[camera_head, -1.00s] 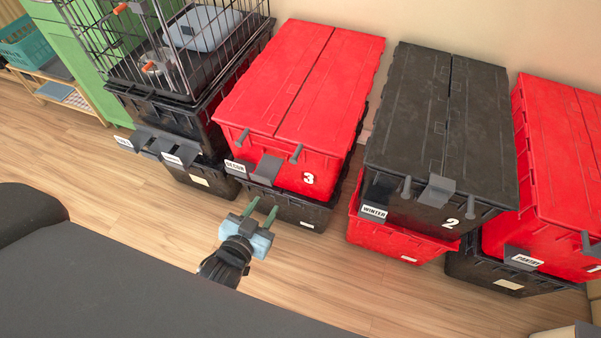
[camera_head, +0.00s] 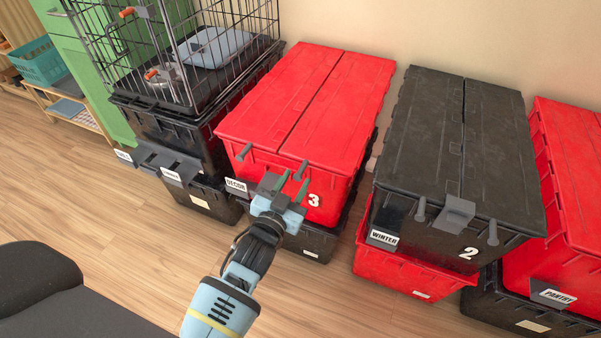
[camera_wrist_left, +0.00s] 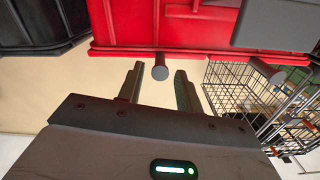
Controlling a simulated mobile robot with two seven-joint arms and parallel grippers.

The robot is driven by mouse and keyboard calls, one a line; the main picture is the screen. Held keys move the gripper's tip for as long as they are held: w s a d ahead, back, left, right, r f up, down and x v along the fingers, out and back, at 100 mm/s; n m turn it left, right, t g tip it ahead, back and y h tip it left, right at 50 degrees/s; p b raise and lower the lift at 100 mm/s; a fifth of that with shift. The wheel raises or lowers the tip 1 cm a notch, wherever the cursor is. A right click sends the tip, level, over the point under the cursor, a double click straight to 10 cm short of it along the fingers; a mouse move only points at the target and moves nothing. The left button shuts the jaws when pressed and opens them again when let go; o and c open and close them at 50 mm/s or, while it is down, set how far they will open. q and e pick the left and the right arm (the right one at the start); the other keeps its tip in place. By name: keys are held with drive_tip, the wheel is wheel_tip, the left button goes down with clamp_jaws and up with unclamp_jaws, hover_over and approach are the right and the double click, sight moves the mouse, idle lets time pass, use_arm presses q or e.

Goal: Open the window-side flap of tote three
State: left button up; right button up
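Tote three (camera_head: 345,130) is the red one with a white 3, stacked on a black tote. Its lid is two closed flaps, a left flap (camera_head: 278,100) and a right flap (camera_head: 345,98), meeting at a seam. A window is not in view. A grey peg stands out from each flap's front edge: a left peg (camera_head: 244,152) and a right peg (camera_head: 302,168). My left gripper (camera_head: 292,184) is open at the front of tote three, by the right peg. In the left wrist view that peg (camera_wrist_left: 160,68) shows between the fingertips; contact is unclear. My right gripper is out of view.
A grey latch (camera_wrist_left: 275,25) is on tote three's front. Black tote two (camera_head: 440,150) stands to the right, with a gap between. A wire cage (camera_head: 180,50) on black totes stands close at left. The wooden floor (camera_head: 110,220) in front is clear.

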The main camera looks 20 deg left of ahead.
sight(300, 171)
use_arm(q)
drive_tip(key=shift+w+b, duration=0.35)
drive_tip(key=shift+w, duration=1.65)
clamp_jaws()
